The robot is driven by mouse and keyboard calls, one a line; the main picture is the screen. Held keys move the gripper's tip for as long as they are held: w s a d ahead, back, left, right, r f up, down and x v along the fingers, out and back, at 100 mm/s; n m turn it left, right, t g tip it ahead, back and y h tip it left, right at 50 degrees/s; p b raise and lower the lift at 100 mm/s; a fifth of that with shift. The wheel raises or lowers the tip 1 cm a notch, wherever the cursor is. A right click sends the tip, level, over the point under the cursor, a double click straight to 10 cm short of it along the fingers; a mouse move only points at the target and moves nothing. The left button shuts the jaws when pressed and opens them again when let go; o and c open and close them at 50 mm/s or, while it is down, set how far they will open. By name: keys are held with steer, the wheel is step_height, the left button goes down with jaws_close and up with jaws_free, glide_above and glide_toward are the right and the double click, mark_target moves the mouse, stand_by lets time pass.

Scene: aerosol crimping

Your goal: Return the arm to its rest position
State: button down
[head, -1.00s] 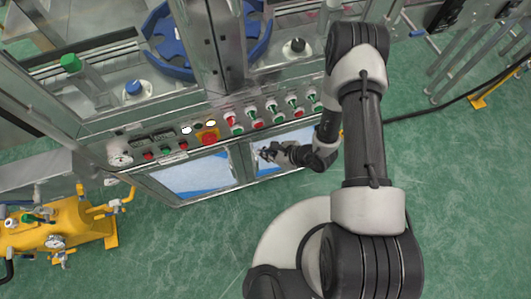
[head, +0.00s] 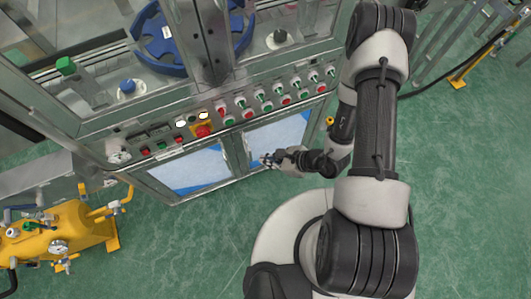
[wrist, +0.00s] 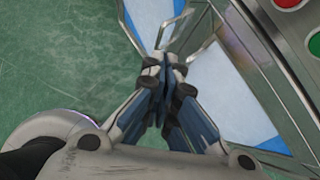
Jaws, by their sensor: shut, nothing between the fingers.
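My gripper (head: 268,160) is in front of the lower cabinet doors of the crimping machine, below its control panel, in the head view. In the wrist view my gripper (wrist: 165,62) has its fingertips together with nothing between them. My arm reaches up from the base at the lower right, bends at the top right, and comes back down and left to the gripper. The fingertips look close to the machine's front; whether they touch it cannot be told.
The machine's control panel (head: 160,137) carries several buttons and switches, with a red emergency stop (head: 203,131) among them. A yellow tank unit (head: 55,232) stands on the floor at lower left. A dark cable (head: 455,75) runs at the right. Green floor (head: 190,250) is clear in front.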

steer(key=shift+s+r, duration=0.15)
steer(key=w+a+r+n+g+y, duration=0.15)
steer(key=r+n, duration=0.45)
steer(key=r, duration=0.7)
steer(key=a+r+n+g+y, duration=0.1)
steer(key=a+r+n+g, duration=0.15)
steer(key=r+n, duration=0.7)
steer(key=s+d+r+n+t+h, duration=0.2)
steer(key=s+d+r+h, duration=0.3)
steer(key=r, duration=0.5)
steer(key=s+d+r+n+t+h, duration=0.2)
steer(key=s+d+r+n+h, duration=0.3)
steer(key=d+r, duration=0.5)
steer(key=shift+r+t+h, duration=0.2)
steer(key=shift+t+h, duration=0.15)
steer(key=shift+t, duration=0.05)
steer(key=shift+a, duration=0.1)
